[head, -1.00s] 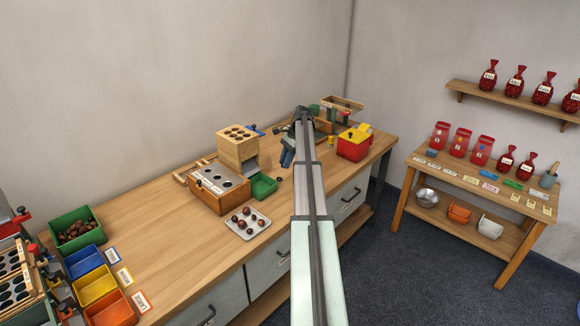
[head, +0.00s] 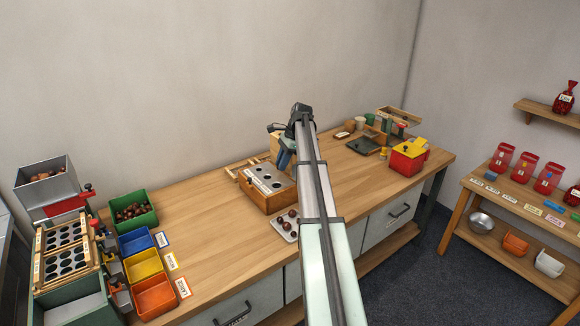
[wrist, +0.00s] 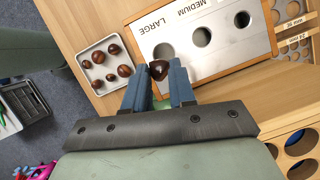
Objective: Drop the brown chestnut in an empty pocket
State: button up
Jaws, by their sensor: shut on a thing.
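In the wrist view, a dark brown chestnut (wrist: 158,70) sits between the blue fingertips of my gripper (wrist: 159,76), which is shut on it. It is over the edge of a sizing box's pale top (wrist: 178,42), near the word LARGE; height above it is unclear. Round dark openings (wrist: 242,20) show in that top. In the head view, my gripper (head: 285,158) is at the right end of the same wooden box (head: 263,193), and the chestnut is hidden. A wooden pocket rack (head: 43,271) with several round pockets stands at the far left.
A white tray (wrist: 122,87) with several chestnuts lies beside the box. Part of a wooden block with round holes (wrist: 309,138) shows at lower right. Green (head: 149,222), blue, yellow and orange bins stand left. A red and yellow box (head: 408,160) stands right. The bench's middle left is clear.

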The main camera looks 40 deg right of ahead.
jog(key=w+d+r+m, duration=0.1)
jog(key=w+d+r, duration=0.1)
jog(key=w+r, duration=0.1)
jog(key=w+d+r+m+t, duration=0.1)
jog(key=w+d+r+m, duration=0.1)
jog(key=w+r, duration=0.2)
jog(key=w+d+r+m, duration=0.2)
jog(key=w+r, duration=0.2)
jog(key=w, duration=0.1)
jog(key=shift+w+d+t+h, duration=0.1)
jog(key=shift+d+t+h, duration=0.1)
jog(key=shift+t+h, duration=0.15)
jog(key=w+d+r+m, duration=0.1)
jog(key=w+d+r, duration=0.1)
jog(key=d, duration=0.2)
jog(key=shift+t, duration=0.25)
jog(key=shift+s+d+f, duration=0.1)
jog(key=shift+s+f, duration=0.05)
jog(key=shift+f, duration=1.15)
jog(key=shift+s+d+f, duration=0.1)
jog(key=shift+f, duration=1.2)
jog(key=shift+f, duration=0.6)
jog(key=o, duration=0.8)
jog(key=shift+o, duration=0.6)
jog(key=shift+o, duration=0.8)
